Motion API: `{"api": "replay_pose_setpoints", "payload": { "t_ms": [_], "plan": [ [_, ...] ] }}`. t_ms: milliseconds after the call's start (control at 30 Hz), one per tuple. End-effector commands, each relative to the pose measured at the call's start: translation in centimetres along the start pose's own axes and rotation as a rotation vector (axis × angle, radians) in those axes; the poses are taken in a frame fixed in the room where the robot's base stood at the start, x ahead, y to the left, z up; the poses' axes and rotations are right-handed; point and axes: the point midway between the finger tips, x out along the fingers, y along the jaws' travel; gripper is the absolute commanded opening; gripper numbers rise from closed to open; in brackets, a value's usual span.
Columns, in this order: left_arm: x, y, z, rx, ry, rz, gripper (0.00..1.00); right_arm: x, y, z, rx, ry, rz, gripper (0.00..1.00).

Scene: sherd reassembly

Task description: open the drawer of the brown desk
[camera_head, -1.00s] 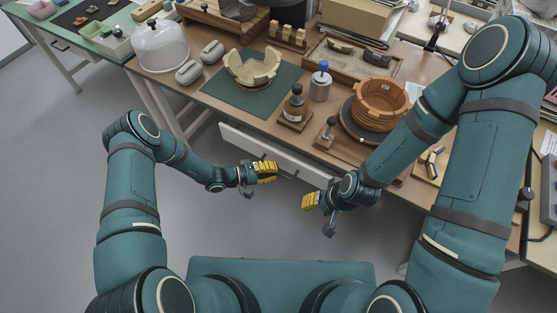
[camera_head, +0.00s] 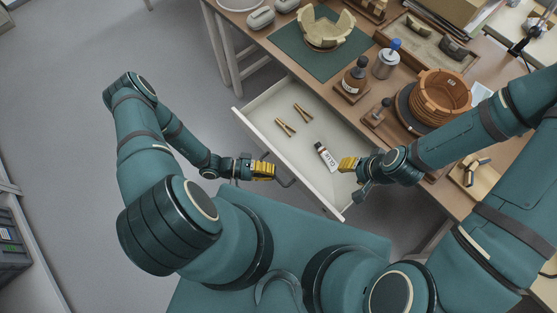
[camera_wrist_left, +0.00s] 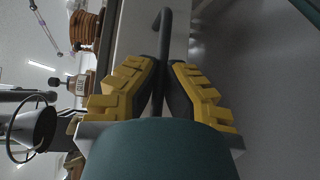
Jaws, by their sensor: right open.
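The white drawer (camera_head: 262,150) of the brown desk (camera_head: 268,55) stands pulled well out in the head view, its inside in sight. My left gripper (camera_head: 264,171) is at the drawer's front, at its dark bar handle (camera_head: 285,183). In the left wrist view the handle (camera_wrist_left: 164,40) runs between the yellow fingers (camera_wrist_left: 163,75), which are closed around it. My right gripper (camera_head: 347,164) is open and empty near the drawer's right side; whether it touches the drawer I cannot tell.
The drawer holds two brass-coloured clips (camera_head: 286,127) and a labelled tube (camera_head: 326,157). Grey floor is clear at left.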

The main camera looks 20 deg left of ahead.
Motion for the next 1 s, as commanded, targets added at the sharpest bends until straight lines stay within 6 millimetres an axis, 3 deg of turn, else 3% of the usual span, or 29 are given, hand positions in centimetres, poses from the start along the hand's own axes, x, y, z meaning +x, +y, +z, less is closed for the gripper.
{"api": "replay_pose_setpoints", "payload": {
  "t_ms": [500, 533, 600, 1000],
  "plan": [
    [-0.4, -0.3, 0.8, -0.003, -0.006, -0.002, 0.0, -0.1, 0.0, -0.1, 0.0, 0.002, 0.0, 0.47],
    [-0.4, -0.3, 0.8, -0.003, -0.005, -0.002, 0.18, -0.1, 0.0, -0.1, 0.0, 0.002, 0.0, 0.47],
    [-0.4, -0.3, 0.7, -0.003, -0.005, -0.001, 0.4, -0.1, 0.0, -0.1, 0.0, 0.001, 0.0, 0.47],
    [-1.1, -0.2, 0.5, 0.0, 0.0, -0.003, 0.4, -0.1, 0.0, -0.1, 0.0, 0.002, 0.0, 0.47]
  ]
}}
